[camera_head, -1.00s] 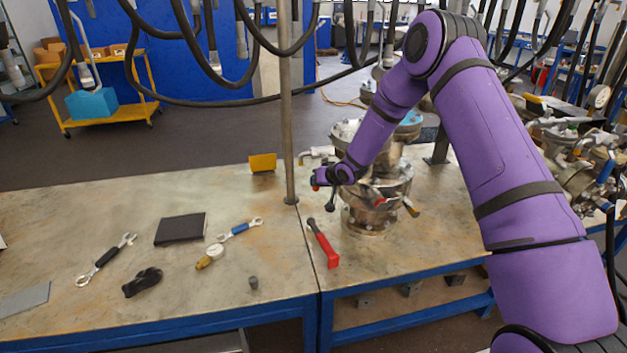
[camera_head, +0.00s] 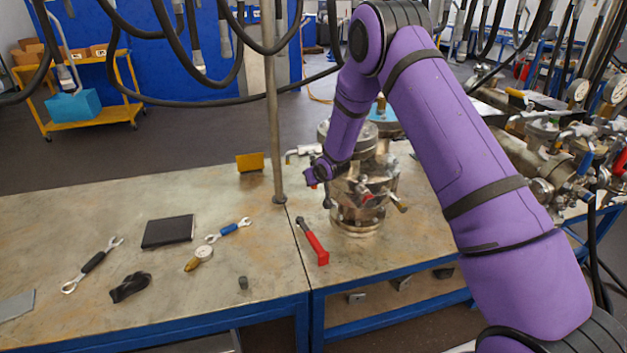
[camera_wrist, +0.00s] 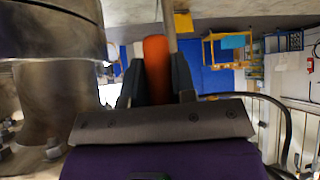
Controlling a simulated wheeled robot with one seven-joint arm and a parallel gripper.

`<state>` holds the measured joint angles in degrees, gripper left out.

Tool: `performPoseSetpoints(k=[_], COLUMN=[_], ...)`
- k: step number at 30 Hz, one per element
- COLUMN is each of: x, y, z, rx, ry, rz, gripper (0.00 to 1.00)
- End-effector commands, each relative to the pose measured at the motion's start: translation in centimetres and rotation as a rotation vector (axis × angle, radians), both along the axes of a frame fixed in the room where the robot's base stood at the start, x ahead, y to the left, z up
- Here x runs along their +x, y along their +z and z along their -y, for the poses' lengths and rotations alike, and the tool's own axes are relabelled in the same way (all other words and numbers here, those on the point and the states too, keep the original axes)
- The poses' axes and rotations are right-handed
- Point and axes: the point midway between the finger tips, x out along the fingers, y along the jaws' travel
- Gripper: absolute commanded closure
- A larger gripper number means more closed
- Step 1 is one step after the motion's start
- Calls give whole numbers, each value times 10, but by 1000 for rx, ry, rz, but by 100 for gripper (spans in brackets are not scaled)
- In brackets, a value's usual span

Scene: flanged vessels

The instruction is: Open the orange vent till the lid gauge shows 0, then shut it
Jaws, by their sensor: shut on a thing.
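The metal flanged vessel (camera_head: 362,212) stands on the bench near the middle of the head view, partly behind my arm. My gripper (camera_head: 312,177) is at its left side. In the wrist view the orange vent handle (camera_wrist: 156,68) sits between the two dark fingers of my gripper (camera_wrist: 156,82), which are shut on it. The vessel's metal side (camera_wrist: 55,95) fills the left of that view. The lid gauge cannot be made out in either current view, so its reading is unknown.
A red-handled tool (camera_head: 314,243) lies in front of the vessel. A vertical pole (camera_head: 275,120) stands left of my gripper. Wrenches, a small loose gauge (camera_head: 203,253) and a dark pad (camera_head: 168,232) lie on the left bench. Hoses (camera_head: 200,70) hang overhead.

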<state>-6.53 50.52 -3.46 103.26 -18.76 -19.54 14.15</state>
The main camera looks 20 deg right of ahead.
Motion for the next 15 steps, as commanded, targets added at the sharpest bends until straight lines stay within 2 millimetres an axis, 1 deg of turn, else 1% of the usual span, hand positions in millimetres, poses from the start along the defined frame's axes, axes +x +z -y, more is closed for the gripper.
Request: performPoseSetpoints(k=[4, 5, 6, 7, 8, 15], x=[0, 0, 0, 0, 0, 0], y=[0, 0, 0, 0, 0, 0], z=[2, 2, 2, 2, 2, 1], rx=[-3, -4, -3, -3, -3, -1], ry=[0, 1, 0, 0, 0, 0], rz=[0, 0, 0, 0, 0, 0], gripper=[100, 71, 62, 55, 50, 50])
